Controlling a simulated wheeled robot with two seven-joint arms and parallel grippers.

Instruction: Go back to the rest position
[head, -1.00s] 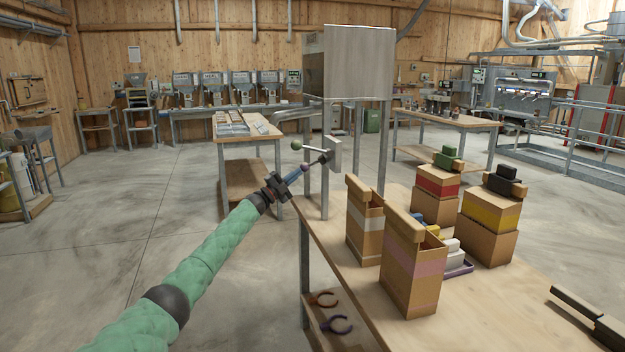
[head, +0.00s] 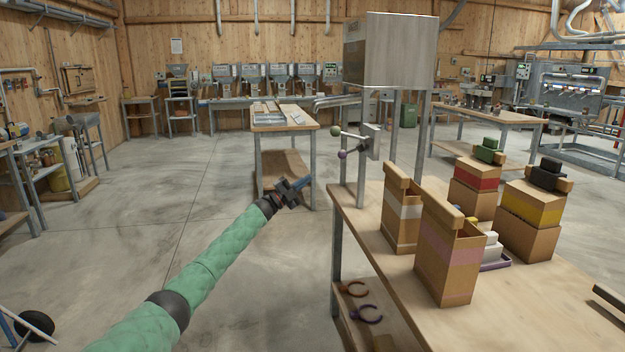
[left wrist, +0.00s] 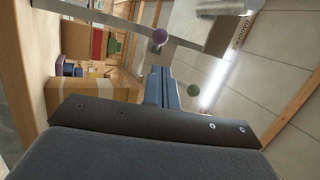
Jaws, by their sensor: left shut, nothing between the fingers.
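My left gripper (head: 303,186) is shut and empty, held in the air over the floor to the left of the near workbench (head: 500,310). In the left wrist view its blue fingers (left wrist: 161,90) are together, with nothing between them. The mixer's control box (head: 371,140) has a lever with a green ball (head: 336,131) and a purple ball (head: 342,154); a gap separates it from my left gripper. The purple ball (left wrist: 159,37) and green ball (left wrist: 193,90) also show in the left wrist view. My right gripper cannot be made out.
Two open cardboard boxes, one with a white band (head: 401,212) and one with a pink band (head: 447,256), stand on the near workbench. The grey hopper (head: 392,50) stands on legs behind. A further table (head: 310,122) stands beyond my gripper.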

